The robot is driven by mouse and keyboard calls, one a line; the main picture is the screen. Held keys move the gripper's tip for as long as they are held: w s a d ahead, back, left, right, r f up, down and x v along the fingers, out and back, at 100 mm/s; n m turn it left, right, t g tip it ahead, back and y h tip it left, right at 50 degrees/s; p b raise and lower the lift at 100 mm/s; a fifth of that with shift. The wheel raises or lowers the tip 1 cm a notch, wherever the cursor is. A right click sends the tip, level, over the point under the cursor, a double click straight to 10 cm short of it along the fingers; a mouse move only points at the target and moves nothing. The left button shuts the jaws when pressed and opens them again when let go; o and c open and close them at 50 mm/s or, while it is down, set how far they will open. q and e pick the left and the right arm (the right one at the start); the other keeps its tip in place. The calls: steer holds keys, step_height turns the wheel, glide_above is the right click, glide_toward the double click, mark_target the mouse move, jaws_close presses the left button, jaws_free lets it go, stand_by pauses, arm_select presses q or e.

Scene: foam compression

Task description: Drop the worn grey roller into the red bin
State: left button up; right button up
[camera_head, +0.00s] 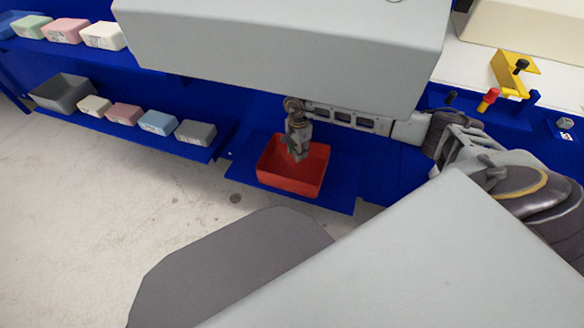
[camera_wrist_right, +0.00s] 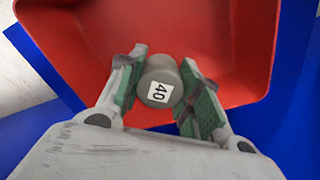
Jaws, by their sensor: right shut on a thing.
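The worn grey roller (camera_wrist_right: 162,72) is a short grey cylinder with a white label reading 40 on its end. In the right wrist view it sits between the green-padded fingers of my right gripper (camera_wrist_right: 163,64), which is shut on it. In the head view my right gripper (camera_head: 298,156) points down over the red bin (camera_head: 286,184), and the roller is hard to make out there. The wrist view also shows the bin's red floor and walls (camera_wrist_right: 225,35) behind the roller. Whether the roller touches the bin floor is unclear. My left gripper is not in view.
The bin stands on a blue low shelf (camera_head: 340,198). To the left, a blue shelf holds a grey open box (camera_head: 62,92) and several coloured blocks (camera_head: 124,113). A large grey machine housing (camera_head: 280,50) overhangs above my right gripper. Open floor (camera_head: 90,220) lies at front left.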

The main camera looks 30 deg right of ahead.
steer(key=shift+f, duration=0.15)
steer(key=o, duration=1.3)
step_height(320, 180, up, 12)
stand_by(1.1)
